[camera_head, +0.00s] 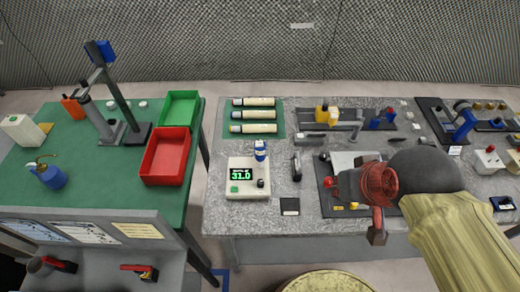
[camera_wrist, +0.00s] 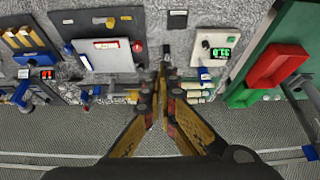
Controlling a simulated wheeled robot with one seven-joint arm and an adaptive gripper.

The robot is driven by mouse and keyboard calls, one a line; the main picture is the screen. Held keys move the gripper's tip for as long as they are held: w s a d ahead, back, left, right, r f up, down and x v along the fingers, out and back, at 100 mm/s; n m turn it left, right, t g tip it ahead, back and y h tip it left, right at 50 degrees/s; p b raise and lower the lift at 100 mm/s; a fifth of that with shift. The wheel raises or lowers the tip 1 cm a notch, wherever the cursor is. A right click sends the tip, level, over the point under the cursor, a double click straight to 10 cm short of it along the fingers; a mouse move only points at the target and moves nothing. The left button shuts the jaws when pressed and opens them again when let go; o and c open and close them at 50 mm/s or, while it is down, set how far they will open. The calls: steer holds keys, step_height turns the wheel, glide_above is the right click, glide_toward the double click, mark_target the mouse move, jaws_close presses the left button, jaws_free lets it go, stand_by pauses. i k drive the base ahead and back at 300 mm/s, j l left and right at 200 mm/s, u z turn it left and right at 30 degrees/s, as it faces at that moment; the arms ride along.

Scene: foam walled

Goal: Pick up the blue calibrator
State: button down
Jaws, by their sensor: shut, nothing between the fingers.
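The blue calibrator seems to be the small blue-and-white upright piece (camera_head: 260,150) at the back edge of the white meter (camera_head: 245,190), whose green display reads 31.0. It also shows in the wrist view (camera_wrist: 205,76), right of my fingers. My gripper (camera_wrist: 162,80) is shut and empty, its fingertips together over the grey bench between the meter and a pale plate. In the head view my arm reaches in from the right, and my gripper is right of the calibrator, clear of it. The arm hides part of the bench there.
A dark upright piece (camera_head: 296,166) and a small black box (camera_head: 290,206) stand right of the meter. A green mat (camera_head: 244,125) with several tubes lies behind it. The red tray (camera_head: 166,157) and green tray (camera_head: 178,108) sit on the left table.

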mark_target(259, 153)
steer(key=j+u, duration=0.1)
steer(key=u, duration=0.3)
steer(key=i+u, duration=0.15)
steer(key=u, duration=0.25)
steer(key=i+j+u, duration=0.1)
steer(key=u, duration=0.35)
steer(key=i+u, duration=0.1)
steer(key=u, duration=0.3)
